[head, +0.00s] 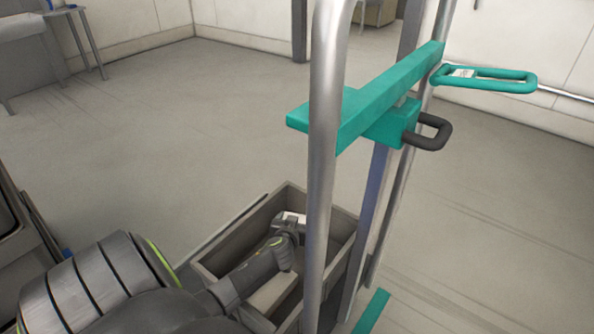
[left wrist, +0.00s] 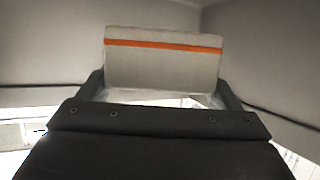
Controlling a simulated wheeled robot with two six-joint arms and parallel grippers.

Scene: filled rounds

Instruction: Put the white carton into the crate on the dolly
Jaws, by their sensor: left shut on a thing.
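The grey crate (head: 243,234) stands low in the middle of the head view, partly hidden by a metal post. My left gripper (head: 289,226) reaches down inside it. A small part of the white carton (head: 293,216) shows at the gripper's tip. In the left wrist view the carton (left wrist: 165,67), pale with an orange stripe, sits between the two dark fingers of my left gripper (left wrist: 163,86), which is shut on it. Grey crate walls (left wrist: 45,45) rise around it. I cannot tell whether the carton touches the crate floor. My right gripper is not in view.
A tall metal frame (head: 326,130) with a teal bar (head: 390,95) and a teal handle (head: 486,79) stands close over the crate's right side. A dark-edged container (head: 15,235) is at the left edge. The floor beyond is open.

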